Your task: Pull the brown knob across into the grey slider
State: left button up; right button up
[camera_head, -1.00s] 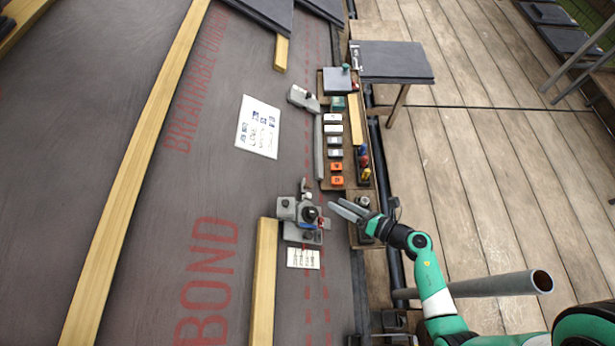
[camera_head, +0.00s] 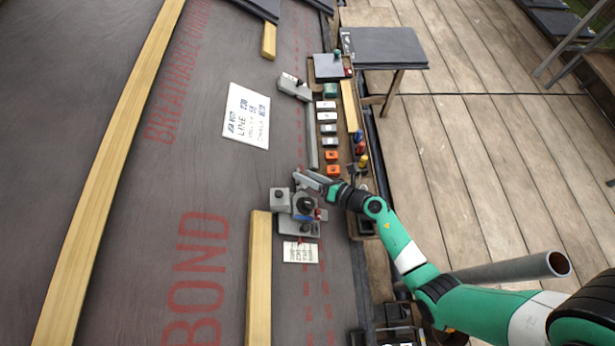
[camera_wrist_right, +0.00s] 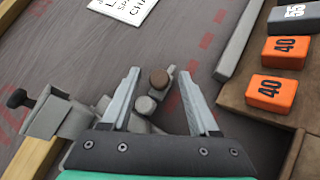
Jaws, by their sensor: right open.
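A brown knob (camera_wrist_right: 159,79) shows in the right wrist view on a small grey fitting, with a round grey knob (camera_wrist_right: 146,105) just nearer. My right gripper (camera_wrist_right: 160,73) is open, with one finger on each side of the brown knob; I see no contact. In the head view the right gripper (camera_head: 302,179) is over the far end of the grey metal device (camera_head: 300,226) on the roof membrane, and the brown knob is not clear there. I cannot tell for sure which grey part is the slider. My left gripper is not in view.
A grey block with a black knob (camera_wrist_right: 42,118) is left of the fingers. A wooden tray (camera_head: 348,100) with orange blocks (camera_head: 333,170) and grey and white blocks lies right of the device. A wooden batten (camera_head: 259,280) lies to its left. Bare membrane lies beyond.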

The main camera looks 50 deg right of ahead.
grip_shut()
dwell(1.4)
